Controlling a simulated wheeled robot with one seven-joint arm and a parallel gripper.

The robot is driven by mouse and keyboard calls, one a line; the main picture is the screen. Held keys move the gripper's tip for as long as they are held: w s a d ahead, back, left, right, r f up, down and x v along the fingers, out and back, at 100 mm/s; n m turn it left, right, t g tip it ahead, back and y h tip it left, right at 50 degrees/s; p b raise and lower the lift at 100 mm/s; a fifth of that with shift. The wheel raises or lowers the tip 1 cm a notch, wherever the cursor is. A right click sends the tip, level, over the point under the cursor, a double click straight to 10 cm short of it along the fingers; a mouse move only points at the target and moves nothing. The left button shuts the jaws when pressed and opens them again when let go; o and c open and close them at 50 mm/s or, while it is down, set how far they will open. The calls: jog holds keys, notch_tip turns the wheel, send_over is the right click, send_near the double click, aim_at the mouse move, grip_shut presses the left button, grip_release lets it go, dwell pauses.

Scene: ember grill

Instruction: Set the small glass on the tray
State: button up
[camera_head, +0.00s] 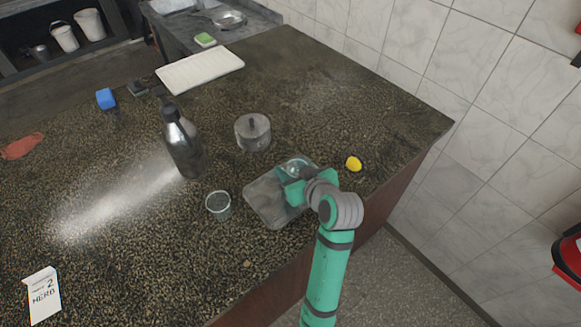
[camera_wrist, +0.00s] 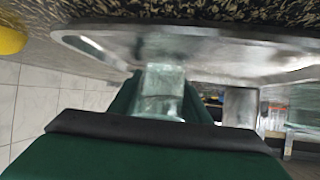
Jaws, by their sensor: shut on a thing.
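The tray (camera_head: 262,205) is a shallow grey rectangle lying on the dark speckled counter; its rim spans the top of the wrist view (camera_wrist: 240,45). My green gripper (camera_head: 293,179) is over the tray's far right part, shut on a small clear glass (camera_head: 295,165). The glass also shows in front of the green jaws in the wrist view (camera_wrist: 160,92), its end close to the tray's surface. I cannot tell whether it touches the tray. My gripper hides part of the tray and of the glass.
Another clear glass (camera_head: 218,206) stands left of the tray. A dark bottle (camera_head: 183,145) and a lidded grey pot (camera_head: 253,132) stand behind. A yellow item (camera_head: 353,163) lies right of the tray, near the counter's edge. The counter's front left is mostly clear.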

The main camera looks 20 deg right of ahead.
jog(key=shift+s, duration=0.2)
jog(key=shift+f, duration=0.2)
jog(key=o, duration=0.9)
jog(key=shift+c, duration=0.2)
jog(key=shift+w+r, duration=0.1)
jog(key=shift+r, duration=0.05)
jog(key=v, duration=1.2)
jog(key=shift+d, duration=0.1)
